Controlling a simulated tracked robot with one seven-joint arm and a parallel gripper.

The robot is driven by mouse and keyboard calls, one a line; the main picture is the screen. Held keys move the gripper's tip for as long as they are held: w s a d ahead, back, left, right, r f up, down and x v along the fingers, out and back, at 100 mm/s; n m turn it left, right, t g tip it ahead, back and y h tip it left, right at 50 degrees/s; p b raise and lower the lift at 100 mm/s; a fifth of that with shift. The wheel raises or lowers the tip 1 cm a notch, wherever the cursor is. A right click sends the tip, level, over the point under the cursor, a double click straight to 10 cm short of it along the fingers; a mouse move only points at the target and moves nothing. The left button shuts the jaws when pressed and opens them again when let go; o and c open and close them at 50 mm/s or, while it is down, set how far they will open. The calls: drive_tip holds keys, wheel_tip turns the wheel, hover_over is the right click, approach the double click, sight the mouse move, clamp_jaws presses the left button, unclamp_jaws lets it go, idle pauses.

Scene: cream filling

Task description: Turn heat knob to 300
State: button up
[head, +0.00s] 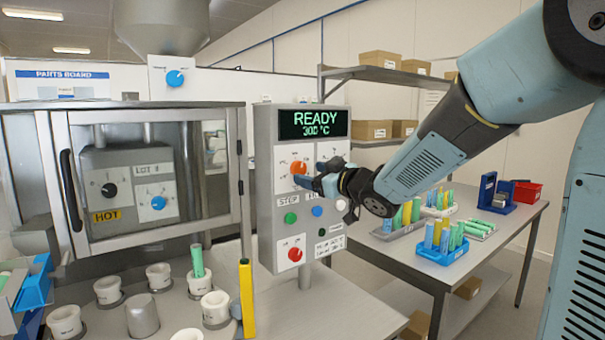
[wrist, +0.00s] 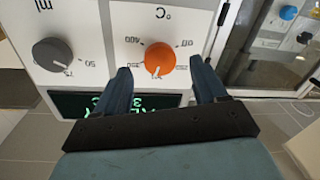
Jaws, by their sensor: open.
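The orange heat knob (head: 299,169) is on the upper left of the grey control panel (head: 265,215). In the wrist view the knob (wrist: 160,59) sits beside a dial marked °C, its white mark toward the bottom of the picture; the number there is partly unclear. The panel display (head: 313,124) reads READY and 300 °C. My gripper (head: 310,182) is right at the panel by the knob. In the wrist view its two open fingers (wrist: 161,72) stand on either side of the knob, with gaps between them and it.
A grey ml knob (wrist: 52,55) is left of the orange one in the wrist view. Below on the panel are a green button (head: 291,217), a blue button (head: 317,211) and a red knob (head: 294,254). A glass-doored cabinet (head: 140,185) stands left of the panel.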

sight(301, 171)
drive_tip(key=shift+x, duration=1.65)
drive_tip(key=shift+c, duration=0.3)
drive_tip(key=c, duration=1)
drive_tip(key=shift+n, duration=1.7)
drive_tip(key=o, duration=1.1)
drive_tip(key=shift+c, duration=0.2)
drive_tip(key=shift+s+d, duration=0.1)
